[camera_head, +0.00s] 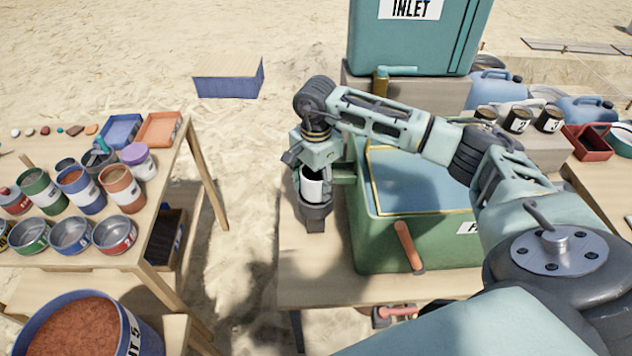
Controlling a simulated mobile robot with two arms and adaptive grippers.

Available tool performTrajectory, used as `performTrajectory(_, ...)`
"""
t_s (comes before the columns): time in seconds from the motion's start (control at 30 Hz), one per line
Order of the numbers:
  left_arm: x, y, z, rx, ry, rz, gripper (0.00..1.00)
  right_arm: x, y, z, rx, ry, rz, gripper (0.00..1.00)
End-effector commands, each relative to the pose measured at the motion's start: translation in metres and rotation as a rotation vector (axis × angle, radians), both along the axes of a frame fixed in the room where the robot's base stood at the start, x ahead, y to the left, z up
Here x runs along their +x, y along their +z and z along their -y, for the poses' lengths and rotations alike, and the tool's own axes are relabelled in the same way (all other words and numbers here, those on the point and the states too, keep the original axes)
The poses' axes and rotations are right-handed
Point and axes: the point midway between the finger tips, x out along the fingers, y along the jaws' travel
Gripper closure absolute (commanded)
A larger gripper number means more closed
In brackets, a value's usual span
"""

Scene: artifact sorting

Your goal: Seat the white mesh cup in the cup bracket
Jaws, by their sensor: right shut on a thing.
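My right arm comes in from the right and bends down beside the left wall of the green tank (385,240). My right gripper (314,208) is shut there, with the white mesh cup (312,186) at its jaws. Only part of the cup's white side shows between dark gripper parts, and its mesh is too small to make out. A green arm-like piece, apparently the cup bracket (344,173), juts from the tank's left wall close to the cup. I cannot tell whether cup and bracket touch. My left gripper is not in view.
A left table (180,160) holds several paint cans, bowls and trays. A teal INLET box (415,40) stands behind the tank. Jugs, dark-topped cups and a red tray (587,142) are at right. Bare wood (310,265) lies in front of the gripper.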

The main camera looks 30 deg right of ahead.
Motion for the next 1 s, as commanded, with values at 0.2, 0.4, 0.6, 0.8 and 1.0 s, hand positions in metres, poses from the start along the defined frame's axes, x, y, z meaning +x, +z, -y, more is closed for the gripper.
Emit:
performTrajectory(0.2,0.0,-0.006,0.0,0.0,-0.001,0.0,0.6,0.0,-0.007,0.0,0.0,0.0,0.0,0.75)
performTrajectory(0.4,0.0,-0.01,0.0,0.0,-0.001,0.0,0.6,0.0,-0.012,0.0,0.0,0.0,-0.001,0.75)
performTrajectory(0.6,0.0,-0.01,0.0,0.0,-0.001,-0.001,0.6,0.0,-0.013,0.0,0.0,0.0,-0.001,0.43)
performTrajectory(0.8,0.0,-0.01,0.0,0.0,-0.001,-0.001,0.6,0.0,-0.013,0.0,0.0,0.0,-0.001,0.3)
performTrajectory(1.0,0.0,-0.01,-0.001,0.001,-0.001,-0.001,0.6,0.0,-0.013,0.0,0.0,0.0,-0.001,0.3)
